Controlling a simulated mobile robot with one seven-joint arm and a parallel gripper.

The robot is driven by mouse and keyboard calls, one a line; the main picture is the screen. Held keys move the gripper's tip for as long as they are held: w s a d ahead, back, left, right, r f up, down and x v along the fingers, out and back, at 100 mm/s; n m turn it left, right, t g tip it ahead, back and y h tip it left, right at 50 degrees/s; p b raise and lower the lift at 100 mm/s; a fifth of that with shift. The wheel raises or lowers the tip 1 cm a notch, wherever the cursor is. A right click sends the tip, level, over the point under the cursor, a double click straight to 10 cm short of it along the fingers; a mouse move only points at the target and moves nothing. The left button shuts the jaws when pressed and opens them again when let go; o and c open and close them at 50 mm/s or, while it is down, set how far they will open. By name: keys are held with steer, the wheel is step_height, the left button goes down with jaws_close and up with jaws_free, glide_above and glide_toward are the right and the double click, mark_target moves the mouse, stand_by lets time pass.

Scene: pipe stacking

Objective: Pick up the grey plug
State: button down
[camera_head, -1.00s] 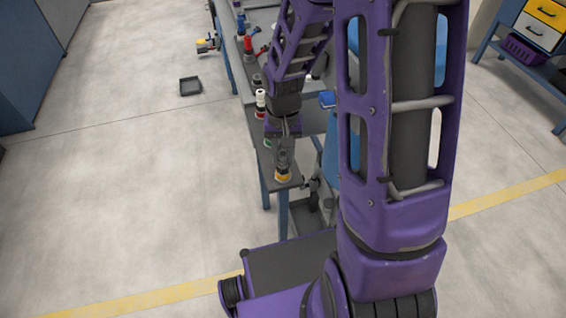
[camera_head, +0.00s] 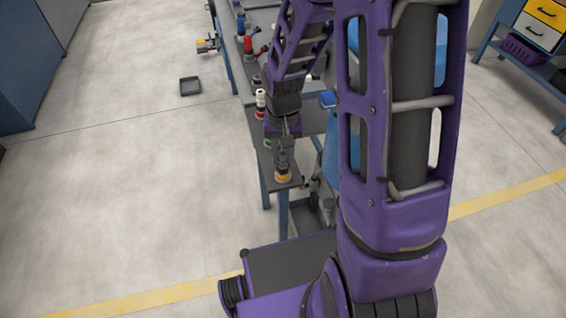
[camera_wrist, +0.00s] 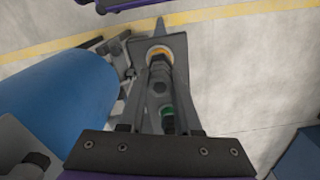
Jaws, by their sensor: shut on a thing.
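The grey plug (camera_wrist: 159,76) is dark grey and sits between the fingers of my gripper (camera_wrist: 160,88) in the wrist view. My gripper is shut on it. In the head view, my gripper (camera_head: 283,150) points down at the near end of the workbench. A yellow-orange ringed fitting (camera_head: 283,177) shows right below the fingers. Its ring also shows around the plug's far end in the wrist view (camera_wrist: 158,53). I cannot tell whether the plug still touches the fitting. My fingers hide part of the plug.
A green-ringed part (camera_wrist: 168,121) stands close to my gripper. A white and red part (camera_head: 261,103) and several other fittings stand farther along the bench (camera_head: 262,165). A blue cylinder (camera_wrist: 62,100) is beside the bench. A black tray (camera_head: 190,86) lies on the open floor.

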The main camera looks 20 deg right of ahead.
step_height(320, 180, up, 10)
steer(key=shift+p, duration=0.65)
steer(key=shift+r, duration=0.1)
step_height(320, 180, up, 8)
steer(key=shift+p, duration=0.45)
stand_by(0.4)
